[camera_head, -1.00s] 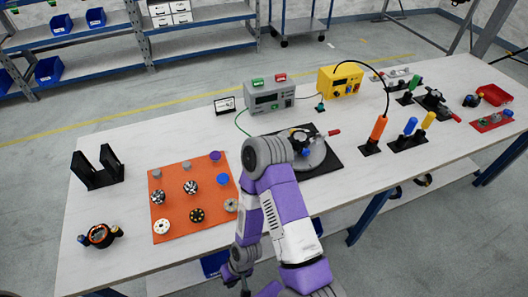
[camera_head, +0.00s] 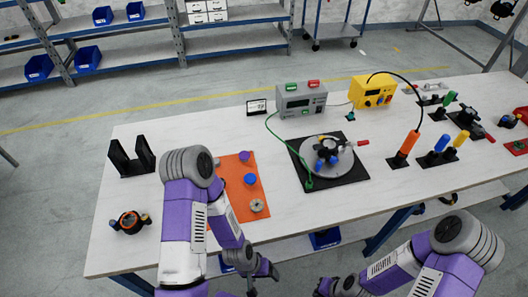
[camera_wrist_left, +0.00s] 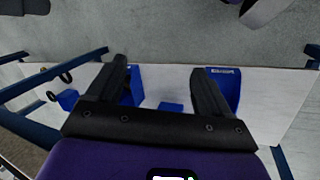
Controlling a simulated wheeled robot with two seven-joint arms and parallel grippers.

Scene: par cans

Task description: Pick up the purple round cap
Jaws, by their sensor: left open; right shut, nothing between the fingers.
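The purple round cap (camera_head: 244,156) sits near the back of the orange mat (camera_head: 246,208), with a blue round cap (camera_head: 250,179) in front of it and a grey round part (camera_head: 256,205) nearer the front. My left arm hides the left part of the mat. My left gripper (camera_head: 264,272) is below the table's front edge, well away from the cap. In the left wrist view its two dark fingers (camera_wrist_left: 160,72) are apart with nothing held between them. My right gripper (camera_head: 324,287) is low at the bottom edge, shut and empty, far from the cap.
A black bracket (camera_head: 131,157) and a round orange-black device (camera_head: 130,222) stand left of my arm. A turntable fixture (camera_head: 328,157) on a black mat stands right of the orange mat. Blue bins (camera_wrist_left: 222,88) are on the lower shelf. The table's front edge lies between my grippers and the mat.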

